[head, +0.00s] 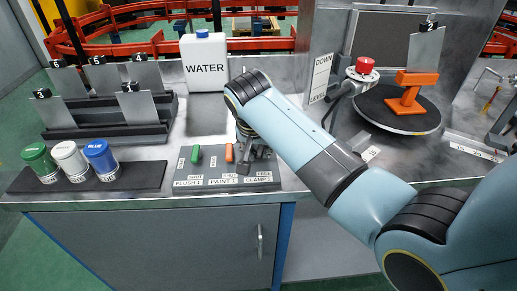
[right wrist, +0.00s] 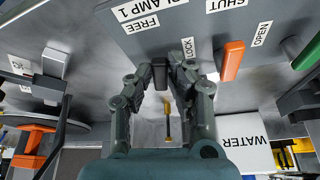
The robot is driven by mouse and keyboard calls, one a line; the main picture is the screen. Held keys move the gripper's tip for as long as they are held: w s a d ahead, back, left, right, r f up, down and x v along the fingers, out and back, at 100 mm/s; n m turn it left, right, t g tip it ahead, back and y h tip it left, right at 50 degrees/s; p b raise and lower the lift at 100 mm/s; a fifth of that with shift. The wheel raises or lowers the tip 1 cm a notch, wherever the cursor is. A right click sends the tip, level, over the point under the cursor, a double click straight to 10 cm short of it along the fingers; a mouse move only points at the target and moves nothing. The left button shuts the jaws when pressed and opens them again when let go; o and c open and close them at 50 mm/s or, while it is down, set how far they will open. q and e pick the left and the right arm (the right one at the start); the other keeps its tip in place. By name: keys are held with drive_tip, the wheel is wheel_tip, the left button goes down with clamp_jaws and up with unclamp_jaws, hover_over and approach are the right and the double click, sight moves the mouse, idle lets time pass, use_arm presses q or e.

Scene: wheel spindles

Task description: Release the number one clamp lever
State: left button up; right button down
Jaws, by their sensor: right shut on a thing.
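The control panel (head: 228,181) on the bench has a green flush lever (head: 195,154), an orange paint lever (head: 229,152) and the clamp 1 position at its right end. My right gripper (head: 247,163) reaches down over that end. In the right wrist view, the fingers of my right gripper (right wrist: 161,73) are closed around the dark clamp lever (right wrist: 159,75). Only the lever's end shows between them. The LOCK label (right wrist: 188,47) is close to the lever, and the FREE label (right wrist: 140,25) is farther left. My left gripper is not in view.
A white water jug (head: 204,62) stands behind the panel. Green, white and blue capped cups (head: 98,156) and a rack of numbered plates (head: 110,129) are at left. A turntable (head: 370,108) with an orange bracket (head: 407,97) and a red knob (head: 364,65) are at right.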

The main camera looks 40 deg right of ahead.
drive_tip(key=shift+s+d+r+n+t+y+p, duration=0.3)
drive_tip(key=shift+n+p, duration=0.6)
drive_tip(key=shift+p, duration=0.85)
drive_tip(key=shift+d+f+n+p, duration=0.15)
drive_tip(key=shift+d+n+p, duration=0.05)
drive_tip(key=shift+n+p, duration=0.35)
drive_tip(key=shift+f, duration=0.15)
drive_tip(key=c, duration=1.2)
unclamp_jaws()
drive_tip(key=shift+c, duration=0.2)
drive_tip(key=shift+s, duration=0.1)
drive_tip(key=v, duration=1.2)
drive_tip(key=shift+s, duration=0.15)
drive_tip(key=shift+d, duration=0.15)
